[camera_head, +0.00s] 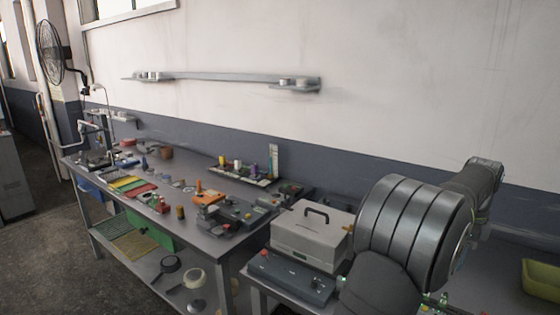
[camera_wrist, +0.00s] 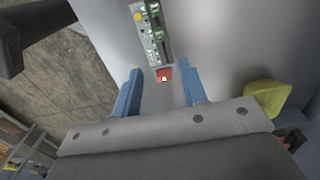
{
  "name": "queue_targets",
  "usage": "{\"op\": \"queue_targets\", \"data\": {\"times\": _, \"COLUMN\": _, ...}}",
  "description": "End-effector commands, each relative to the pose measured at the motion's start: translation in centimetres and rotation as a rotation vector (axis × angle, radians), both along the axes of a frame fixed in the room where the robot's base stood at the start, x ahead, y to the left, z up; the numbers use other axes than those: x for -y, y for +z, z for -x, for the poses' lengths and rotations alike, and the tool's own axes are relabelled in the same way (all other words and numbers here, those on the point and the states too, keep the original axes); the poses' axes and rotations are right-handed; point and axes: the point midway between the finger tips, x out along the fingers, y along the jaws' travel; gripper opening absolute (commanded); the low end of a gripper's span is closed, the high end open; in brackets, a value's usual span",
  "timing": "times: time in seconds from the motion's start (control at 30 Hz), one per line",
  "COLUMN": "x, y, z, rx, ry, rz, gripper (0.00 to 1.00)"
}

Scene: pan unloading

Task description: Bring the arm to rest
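My gripper (camera_wrist: 160,88) shows in the wrist view, with its two blue fingers apart and nothing between their tips that I can see held. A small red piece (camera_wrist: 165,74) with a light mark lies beyond the fingertips, on or near a grey surface; I cannot tell how far off it is. In the head view my arm fills the lower right, and the gripper itself is hidden or out of frame.
A long grey workbench (camera_head: 220,237) carries many small items. A grey case (camera_head: 312,232) with a handle stands near my arm. A yellow-green bin (camera_head: 541,279) is at the right; a similar container (camera_wrist: 266,98) shows in the wrist view, near a button panel (camera_wrist: 153,38).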

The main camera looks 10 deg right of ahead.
Motion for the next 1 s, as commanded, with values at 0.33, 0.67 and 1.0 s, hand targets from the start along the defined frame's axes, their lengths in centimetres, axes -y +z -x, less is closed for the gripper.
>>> {"op": "queue_targets", "data": {"times": 0.33, "x": -0.1, "y": -1.0, "z": 0.0, "rx": -0.003, "ry": 0.000, "rz": -0.004, "gripper": 0.39}}
{"op": "queue_targets", "data": {"times": 0.67, "x": 0.0, "y": -7.7, "z": 0.0, "rx": -0.002, "ry": 0.000, "rz": -0.004, "gripper": 0.39}}
{"op": "queue_targets", "data": {"times": 1.0, "x": -0.1, "y": -14.5, "z": 0.0, "rx": -0.003, "ry": 0.000, "rz": -0.004, "gripper": 0.39}}
